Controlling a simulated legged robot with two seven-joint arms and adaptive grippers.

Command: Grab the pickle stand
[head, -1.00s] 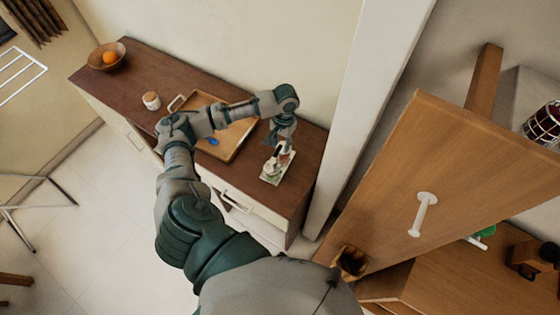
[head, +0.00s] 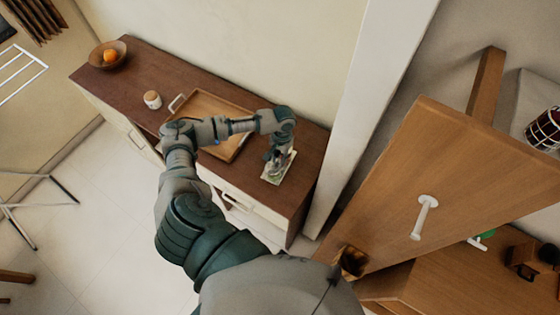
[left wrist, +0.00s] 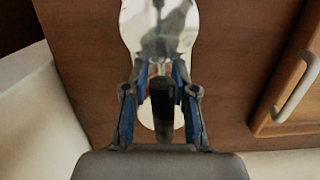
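The pickle stand (head: 271,179) sits near the right end of the dark brown cabinet top, on a pale base, and my left gripper partly hides it in the head view. In the left wrist view the pale, shiny stand (left wrist: 132,22) lies straight ahead, with a dark upright handle (left wrist: 162,105) reaching toward the camera. My left gripper (head: 278,158) is over the stand. In the wrist view its two blue-sided fingers (left wrist: 162,80) are apart, one on each side of the handle, with narrow gaps showing. My right gripper is not in view.
A wooden tray (head: 203,101) with white handles lies left of the stand, partly behind my arm. A small jar (head: 152,99) and a bowl (head: 107,61) with an orange stand farther left. A pale post (head: 366,110) and wooden furniture (head: 455,180) are to the right.

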